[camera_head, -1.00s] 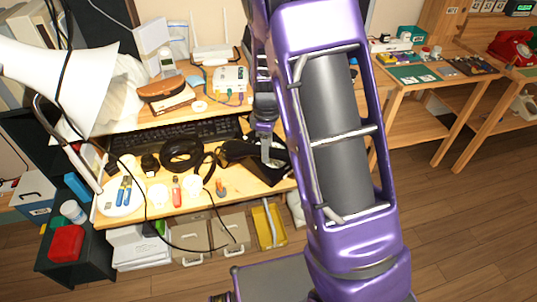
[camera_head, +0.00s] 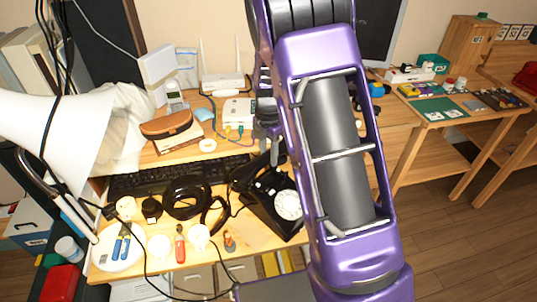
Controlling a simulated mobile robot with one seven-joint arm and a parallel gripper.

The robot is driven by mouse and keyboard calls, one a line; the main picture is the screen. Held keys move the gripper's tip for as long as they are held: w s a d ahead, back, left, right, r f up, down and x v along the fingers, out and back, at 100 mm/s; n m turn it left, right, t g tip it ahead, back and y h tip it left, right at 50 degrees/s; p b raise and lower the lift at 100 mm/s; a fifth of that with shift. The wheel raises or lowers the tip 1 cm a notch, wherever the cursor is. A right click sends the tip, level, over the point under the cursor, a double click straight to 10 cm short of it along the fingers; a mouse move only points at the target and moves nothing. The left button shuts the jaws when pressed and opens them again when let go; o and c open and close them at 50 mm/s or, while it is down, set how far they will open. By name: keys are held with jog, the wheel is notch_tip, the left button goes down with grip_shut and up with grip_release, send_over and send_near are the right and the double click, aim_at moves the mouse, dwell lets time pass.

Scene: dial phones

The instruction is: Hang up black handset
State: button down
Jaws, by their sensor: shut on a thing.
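A black dial phone (camera_head: 262,212) with a white rotary dial (camera_head: 288,205) stands at the right end of the wooden desk, partly hidden by my arm. My gripper (camera_head: 274,152) is over the back of the phone and is shut on the black handset (camera_head: 246,172). The handset extends to the left of the fingers, close to the back of the phone body. Black on black, I cannot tell whether it touches the cradle. My arm hides the right part of the phone and what lies behind it.
A black cord coil (camera_head: 186,198) lies left of the phone, in front of a keyboard (camera_head: 165,178). A white plate (camera_head: 118,248), a screwdriver (camera_head: 180,243) and small items fill the front left. A router (camera_head: 222,82) and a white box (camera_head: 238,111) stand on the raised shelf.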

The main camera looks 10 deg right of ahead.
jog(key=shift+f+b, duration=1.45)
jog(key=shift+f, duration=1.05)
jog(key=shift+f+b, duration=0.95)
jog(key=shift+f, duration=0.15)
dwell(0.4)
jog(key=shift+c, duration=2.1)
grip_release()
jog(key=shift+s, duration=0.1)
jog(key=shift+r, duration=0.1)
notch_tip(320, 180, up, 17)
jog(key=p, duration=0.3)
jog(key=shift+r, duration=0.1)
